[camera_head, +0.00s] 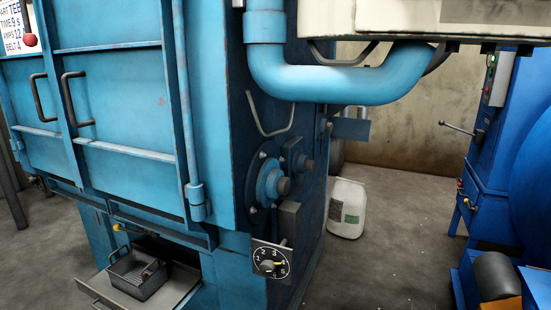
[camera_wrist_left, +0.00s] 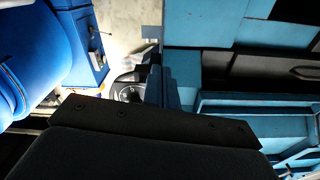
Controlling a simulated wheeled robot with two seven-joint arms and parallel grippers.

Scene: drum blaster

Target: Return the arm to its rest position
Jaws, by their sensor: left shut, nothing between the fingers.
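My left gripper (camera_wrist_left: 160,125) shows in the left wrist view as a wide dark piece with bolts across the lower part. It is shut and holds nothing. No arm or gripper of mine shows in the head view, and my right gripper is in neither view. The blue blasting machine (camera_head: 115,95) fills the left of the head view, with its door panels closed. The machine's blue panels (camera_wrist_left: 235,65) also show at the right of the left wrist view, apart from the gripper as far as I can tell.
A numbered dial (camera_head: 268,263) sits on the machine's lower corner. A thick blue pipe (camera_head: 340,82) bends overhead. A white canister (camera_head: 347,208) stands behind. Another blue machine (camera_head: 488,150) is at right, with clear floor between.

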